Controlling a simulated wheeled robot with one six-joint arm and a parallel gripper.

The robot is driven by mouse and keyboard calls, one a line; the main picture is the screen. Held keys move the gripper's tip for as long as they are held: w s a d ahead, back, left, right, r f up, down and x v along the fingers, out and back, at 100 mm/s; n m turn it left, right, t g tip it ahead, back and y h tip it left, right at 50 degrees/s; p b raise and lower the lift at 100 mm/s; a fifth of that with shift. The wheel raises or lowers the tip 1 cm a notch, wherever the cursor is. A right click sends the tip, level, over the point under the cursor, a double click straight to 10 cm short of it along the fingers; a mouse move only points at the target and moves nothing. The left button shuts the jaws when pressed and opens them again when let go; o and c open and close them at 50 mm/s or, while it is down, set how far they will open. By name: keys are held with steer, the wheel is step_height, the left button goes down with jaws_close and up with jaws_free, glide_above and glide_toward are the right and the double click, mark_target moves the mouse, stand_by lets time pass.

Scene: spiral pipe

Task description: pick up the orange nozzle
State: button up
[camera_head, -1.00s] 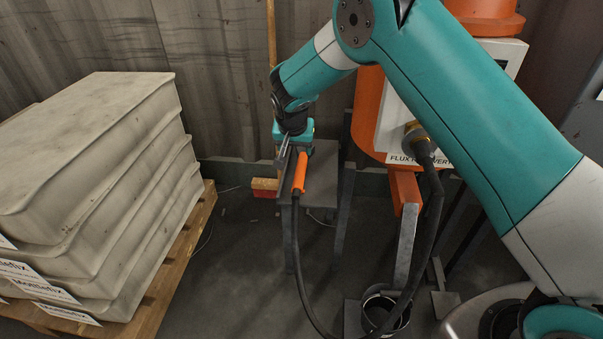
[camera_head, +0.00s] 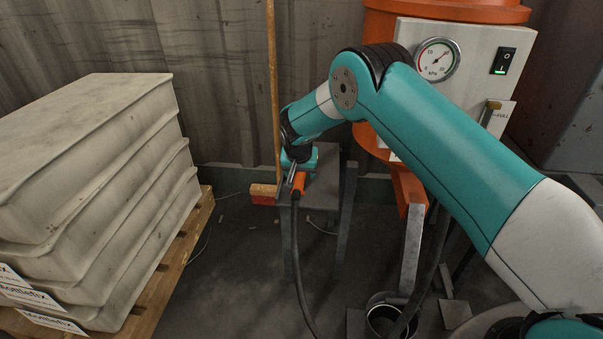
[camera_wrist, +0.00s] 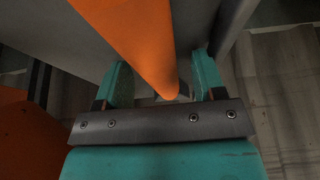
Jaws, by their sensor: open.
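The orange nozzle (camera_head: 298,184) lies on a small grey stand (camera_head: 322,199), with a black hose (camera_head: 297,240) hanging from its near end. My gripper (camera_head: 292,176) is at the nozzle, and part of the nozzle is hidden behind it in the head view. In the wrist view the nozzle (camera_wrist: 135,40) runs down from the top, its narrow end between the two teal fingers of my gripper (camera_wrist: 160,85). The fingers are apart, with a gap on both sides of the nozzle.
An orange machine with a gauge (camera_head: 437,60) and a switch (camera_head: 503,61) stands behind my arm. Stacked pale sacks (camera_head: 85,150) on a wooden pallet (camera_head: 170,275) fill the left. A broom (camera_head: 272,100) leans at the wall. A bucket (camera_head: 385,318) stands on the floor.

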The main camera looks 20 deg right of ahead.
steer(key=shift+r, duration=0.1)
steer(key=c, duration=1)
steer(key=shift+c, duration=0.2)
step_height(320, 180, up, 20)
steer(key=p, duration=0.6)
